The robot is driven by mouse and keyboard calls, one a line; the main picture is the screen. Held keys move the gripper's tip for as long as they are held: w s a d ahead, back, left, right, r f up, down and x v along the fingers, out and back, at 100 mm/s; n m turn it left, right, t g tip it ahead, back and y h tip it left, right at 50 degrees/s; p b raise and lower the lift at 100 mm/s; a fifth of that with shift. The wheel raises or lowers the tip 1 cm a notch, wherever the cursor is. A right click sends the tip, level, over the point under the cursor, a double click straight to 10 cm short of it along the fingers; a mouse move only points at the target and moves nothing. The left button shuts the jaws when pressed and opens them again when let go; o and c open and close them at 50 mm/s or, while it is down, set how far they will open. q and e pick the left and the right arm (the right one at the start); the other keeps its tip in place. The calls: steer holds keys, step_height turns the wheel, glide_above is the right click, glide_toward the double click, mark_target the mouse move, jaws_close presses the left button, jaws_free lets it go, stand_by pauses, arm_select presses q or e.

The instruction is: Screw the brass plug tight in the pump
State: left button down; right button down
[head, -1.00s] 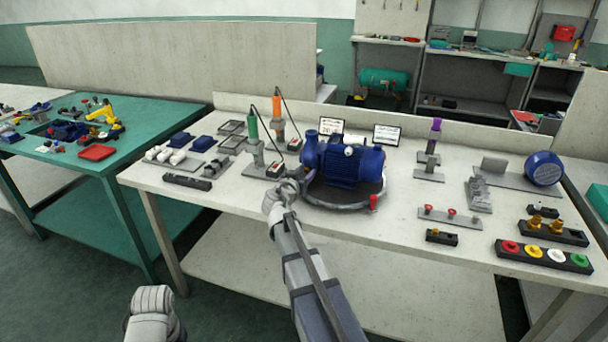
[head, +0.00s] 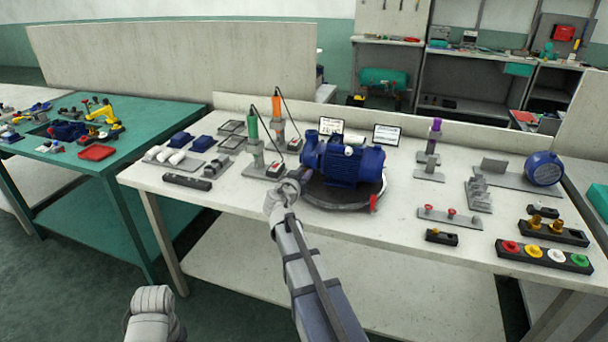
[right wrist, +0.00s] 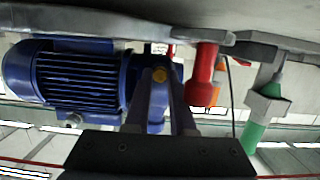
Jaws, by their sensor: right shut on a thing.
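The blue pump (head: 345,163) sits on a round grey turntable (head: 335,201) near the middle of the table. My right gripper (head: 297,180) is at the pump's left side. In the right wrist view the brass plug (right wrist: 160,75) shows as a small gold disc between the two finger ends of my right gripper (right wrist: 161,88), which is shut on it. The blue ribbed motor (right wrist: 75,78) is just to the left there. The plug's thread and seat are hidden, so I cannot tell how deep it sits.
A red handle (head: 374,203) stands at the turntable's front rim. Green (head: 252,125) and orange (head: 277,106) drivers stand behind left. A small black block (head: 441,237) and a tray of coloured caps (head: 543,256) lie to the right.

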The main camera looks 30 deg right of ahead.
steer(key=shift+m+t+y, duration=0.3)
steer(key=shift+m, duration=0.8)
steer(key=shift+s, duration=0.1)
steer(key=m, duration=0.3)
steer(key=shift+d+t+b, duration=0.1)
steer(key=shift+t+b, duration=0.25)
steer(key=shift+t, duration=0.05)
steer(key=shift+f+y, duration=0.1)
steer(key=shift+y, duration=0.2)
steer(key=shift+f+m, duration=0.1)
steer(key=shift+m, duration=0.4)
steer(key=shift+m+t+b, duration=0.4)
steer(key=shift+m+b, duration=0.05)
steer(key=shift+m, duration=0.45)
